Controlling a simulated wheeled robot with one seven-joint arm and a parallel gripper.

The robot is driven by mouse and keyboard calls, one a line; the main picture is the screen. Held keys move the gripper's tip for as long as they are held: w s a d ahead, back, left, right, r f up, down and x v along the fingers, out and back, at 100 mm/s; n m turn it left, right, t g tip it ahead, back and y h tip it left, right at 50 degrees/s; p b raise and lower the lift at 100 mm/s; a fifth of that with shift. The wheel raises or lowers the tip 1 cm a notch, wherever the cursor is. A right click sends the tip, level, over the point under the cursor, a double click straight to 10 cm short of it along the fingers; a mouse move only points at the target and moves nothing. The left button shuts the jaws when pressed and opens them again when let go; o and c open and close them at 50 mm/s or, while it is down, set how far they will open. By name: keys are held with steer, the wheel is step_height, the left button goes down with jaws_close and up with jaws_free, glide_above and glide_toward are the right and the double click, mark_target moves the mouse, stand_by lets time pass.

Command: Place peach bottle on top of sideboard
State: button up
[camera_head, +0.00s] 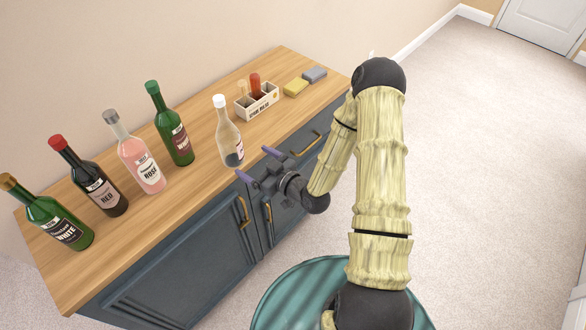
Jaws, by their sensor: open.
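A pale peach-tinted clear bottle (228,140) with a white cap and a dark label stands upright on the wooden top of the blue sideboard (150,218), near its front edge. My gripper (257,164) is open and empty, just right of this bottle by the front edge, with its purple-tipped fingers pointing toward the bottle. The fingers look apart from the bottle. A pink rosé bottle (140,155) with a grey cap stands upright farther left on the same top.
A green bottle (174,131), a dark red-capped bottle (96,185) and another green bottle (55,222) stand on the top. A white caddy (257,102), yellow sponge (296,87) and grey-blue sponge (315,75) sit at the right. Carpet at right is clear.

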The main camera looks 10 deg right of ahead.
steer(key=s+d+r+m+g+h, duration=0.2)
steer(key=s+d+r+g+h, duration=0.3)
steer(key=d+g+h, duration=0.3)
steer(key=s+d+r+m+g+h, duration=0.1)
steer(key=s+r+m, duration=0.4)
steer(key=s, duration=0.7)
step_height(320, 180, up, 3)
steer(key=shift+s+d+f+m+g+h, duration=0.2)
steer(key=shift+s+d+m+g+h, duration=0.15)
steer(key=shift+d+g, duration=0.7)
